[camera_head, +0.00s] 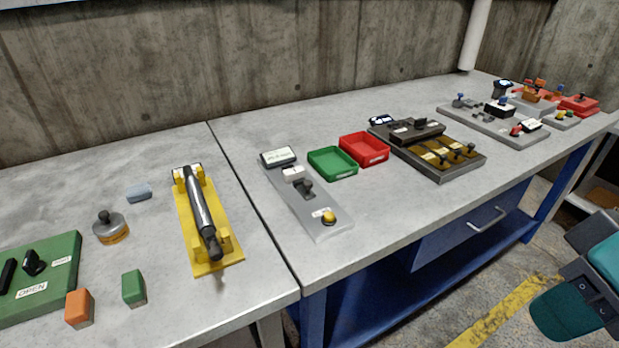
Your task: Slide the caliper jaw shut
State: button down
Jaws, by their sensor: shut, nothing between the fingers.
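A light grey plate (324,222) lies on the right-hand bench near its front left corner. On it are a labelled block (278,156) at the far end, a small white block (293,173), a dark grey slider-like piece (304,188) and a yellow knob (328,217) at the near end. This looks most like the caliper, with the dark piece as its jaw, but I cannot be sure. The dark piece stands close to the white block, and any gap is too small to judge. Part of my teal and dark arm shows at the lower right; my gripper's fingers do not show.
A green tray (332,163) and a red tray (364,150) stand right of the plate. A yellow stand (216,258) with a grey cylinder lies to the left, across the bench seam. A dark fixture (437,171) and grey boards stand further right. A concrete wall closes the back.

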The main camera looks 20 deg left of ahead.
aim_at(304, 185)
jog(key=u, duration=0.05)
jog(key=k, duration=0.6)
jog(key=u, duration=0.7)
jog(key=i, duration=1.35)
